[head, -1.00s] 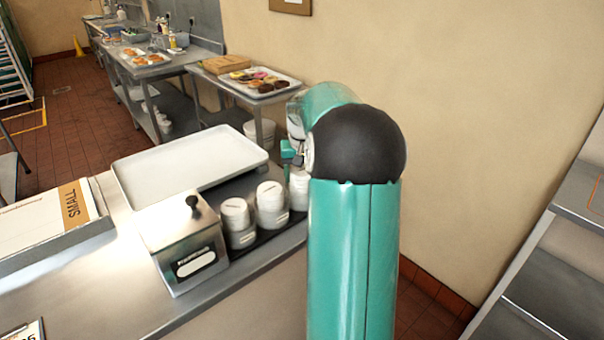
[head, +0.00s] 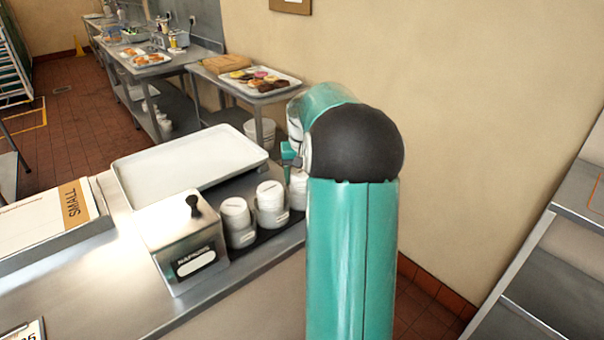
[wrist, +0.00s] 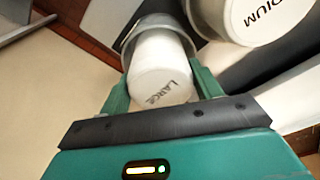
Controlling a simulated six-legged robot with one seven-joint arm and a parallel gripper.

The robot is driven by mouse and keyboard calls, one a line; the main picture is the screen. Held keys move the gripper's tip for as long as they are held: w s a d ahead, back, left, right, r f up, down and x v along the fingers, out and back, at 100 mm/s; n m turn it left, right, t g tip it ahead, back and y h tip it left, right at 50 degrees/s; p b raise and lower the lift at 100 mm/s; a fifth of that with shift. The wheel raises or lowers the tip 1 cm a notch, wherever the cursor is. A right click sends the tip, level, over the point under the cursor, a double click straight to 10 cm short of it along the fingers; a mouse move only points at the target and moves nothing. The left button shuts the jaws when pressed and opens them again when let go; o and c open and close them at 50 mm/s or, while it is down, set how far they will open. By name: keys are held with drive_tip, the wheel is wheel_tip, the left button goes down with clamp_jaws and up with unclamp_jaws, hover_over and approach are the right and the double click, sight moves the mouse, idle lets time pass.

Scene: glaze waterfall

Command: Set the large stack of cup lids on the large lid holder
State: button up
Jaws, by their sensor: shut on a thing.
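The large stack of cup lids (wrist: 160,78), white and marked LARGE on its end, is between the two green fingers of my gripper (wrist: 163,84) in the wrist view. My gripper is shut on it. The stack's far end lies within the rim of a grey round holder, the large lid holder (wrist: 130,42). I cannot tell whether the stack rests on its bottom. In the head view my arm hides most of the gripper (head: 291,155), and only part of a white stack (head: 298,186) shows at the right end of the row.
A holder with white lids marked MEDIUM (wrist: 262,18) stands close beside the large one. In the head view two lid stacks (head: 237,214) (head: 270,198) stand by the napkin box (head: 187,245). A white tray (head: 185,163) lies behind them. The counter front is clear.

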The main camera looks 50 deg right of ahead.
drive_tip(key=shift+f, duration=0.35)
drive_tip(key=o, duration=0.7)
drive_tip(key=shift+s+a+r, duration=0.15)
drive_tip(key=shift+r, duration=1.7)
drive_tip(key=shift+s+a+r, duration=0.15)
drive_tip(key=shift+s+r, duration=0.05)
drive_tip(key=shift+r, duration=1.6)
drive_tip(key=shift+s+a+r, duration=0.15)
drive_tip(key=shift+r, duration=1.7)
